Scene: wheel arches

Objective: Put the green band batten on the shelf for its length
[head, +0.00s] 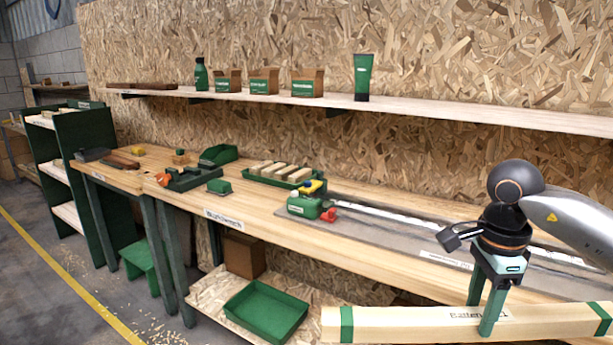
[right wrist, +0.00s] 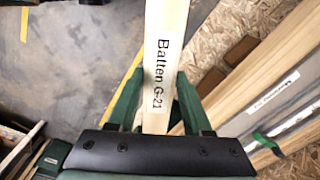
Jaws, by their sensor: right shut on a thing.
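The green band batten (head: 400,324) is a long pale wooden bar with green bands, lettered "Batten G-21" in the right wrist view (right wrist: 166,25). A long wooden wall shelf (head: 450,115) runs above the bench. A green-sided shelf rack (head: 86,135) stands at the far left. My left gripper is not in view.
The workbench (head: 360,250) carries a green tool (head: 305,207) by a long metal rail, a tray of wood blocks (head: 280,174) and hand tools. A green tray (head: 265,312) sits on the low board beneath. The wall shelf holds bottles and boxes at left; its right part is clear.

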